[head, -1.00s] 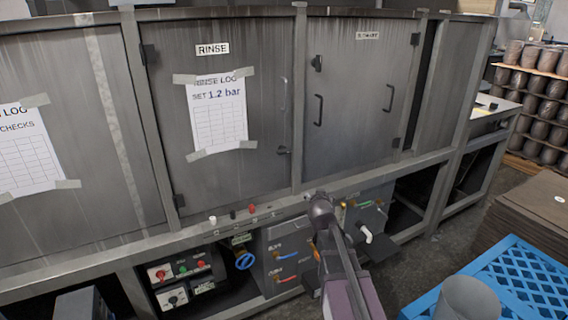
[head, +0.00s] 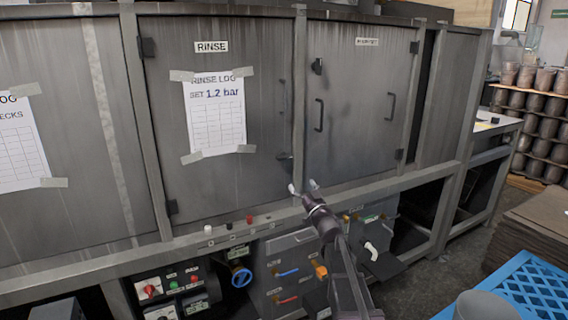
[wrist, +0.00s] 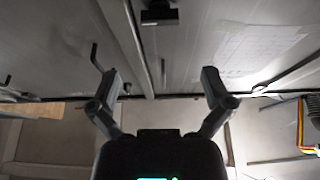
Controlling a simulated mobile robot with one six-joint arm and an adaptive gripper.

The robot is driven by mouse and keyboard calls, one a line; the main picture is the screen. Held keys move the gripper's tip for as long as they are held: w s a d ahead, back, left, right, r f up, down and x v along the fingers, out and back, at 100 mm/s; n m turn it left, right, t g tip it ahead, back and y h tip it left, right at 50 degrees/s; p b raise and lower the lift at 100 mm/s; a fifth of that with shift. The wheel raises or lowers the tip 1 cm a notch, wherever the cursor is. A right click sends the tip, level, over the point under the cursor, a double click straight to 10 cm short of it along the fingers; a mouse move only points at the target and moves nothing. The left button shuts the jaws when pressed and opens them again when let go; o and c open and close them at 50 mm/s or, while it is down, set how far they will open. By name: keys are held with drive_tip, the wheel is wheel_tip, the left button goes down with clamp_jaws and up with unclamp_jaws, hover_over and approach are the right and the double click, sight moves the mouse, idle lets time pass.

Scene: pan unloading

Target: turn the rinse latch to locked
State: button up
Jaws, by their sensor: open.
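The rinse door (head: 262,100), labelled RINSE, is shut in the head view. Its small dark latch (head: 285,158) sits at the door's lower right edge, by the post. The picture is too coarse to tell which way the latch is turned. My gripper (head: 303,187) is just below and right of the latch, apart from it in the picture, with fingers spread and empty. In the wrist view, my gripper (wrist: 160,82) is wide open, and a dark block that looks like the latch (wrist: 160,16) is at the top edge, beyond the fingertips.
A taped rinse log (head: 217,113) hangs on the door. The neighbouring door (head: 350,110) has a long handle (head: 319,115) right of the post. A ledge with small knobs (head: 250,219) runs below. A blue crate (head: 515,290) stands at the front right.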

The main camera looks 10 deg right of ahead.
sight(284, 156)
drive_tip(key=shift+w+r, duration=0.1)
drive_tip(key=shift+w, duration=0.05)
drive_tip(key=p+x, duration=0.5)
drive_tip(key=x, duration=0.8)
drive_tip(key=shift+w+a, duration=0.15)
drive_tip(key=shift+w, duration=0.1)
